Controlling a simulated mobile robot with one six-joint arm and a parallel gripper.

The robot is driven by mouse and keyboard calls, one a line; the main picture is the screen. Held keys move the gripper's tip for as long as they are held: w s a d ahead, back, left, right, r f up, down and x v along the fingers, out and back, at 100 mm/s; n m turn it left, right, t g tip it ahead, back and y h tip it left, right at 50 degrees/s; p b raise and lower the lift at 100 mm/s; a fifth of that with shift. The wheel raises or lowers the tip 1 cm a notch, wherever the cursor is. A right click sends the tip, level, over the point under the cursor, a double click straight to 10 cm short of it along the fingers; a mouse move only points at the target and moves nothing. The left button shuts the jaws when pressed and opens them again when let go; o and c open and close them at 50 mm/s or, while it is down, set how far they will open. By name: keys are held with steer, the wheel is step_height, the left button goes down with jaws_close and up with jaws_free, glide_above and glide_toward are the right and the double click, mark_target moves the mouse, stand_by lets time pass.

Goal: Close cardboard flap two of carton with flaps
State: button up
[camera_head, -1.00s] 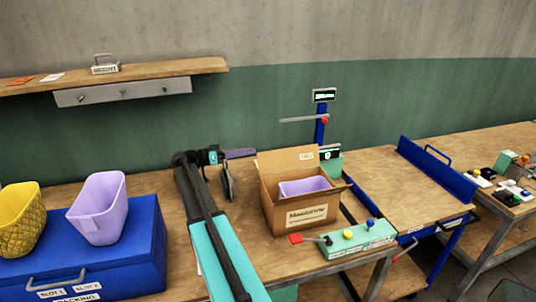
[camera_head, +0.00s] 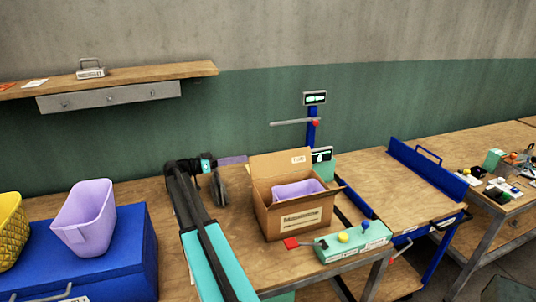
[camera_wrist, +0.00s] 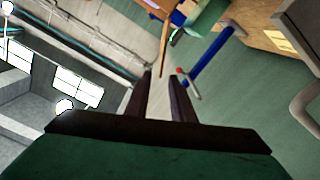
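The carton (camera_head: 266,220) stands open on the bench in the head view, with a lilac bin (camera_head: 296,190) inside. Its rear flap (camera_head: 272,168) stands up and leans back, with a small white label at its top right whose text is too small to read. A right-hand flap (camera_head: 330,193) sticks outward. My gripper (camera_head: 238,160) is just left of the rear flap's upper left corner; I cannot tell whether it touches.
A green control box (camera_head: 352,242) with a red pad and coloured buttons sits in front of the carton. A blue post (camera_head: 311,128) with a display stands behind. A blue case (camera_head: 120,250) bears another lilac bin (camera_head: 87,222) and a yellow basket (camera_head: 10,232). The right-hand table (camera_head: 400,190) is clear.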

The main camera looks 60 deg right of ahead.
mark_target(269, 154)
steer(key=p+x, duration=0.4)
steer(key=x, duration=0.8)
steer(key=shift+s+d, duration=0.1)
steer(key=shift+d, duration=0.05)
jaws_close()
stand_by(0.6)
stand_by(0.6)
steer(key=shift+d, duration=0.15)
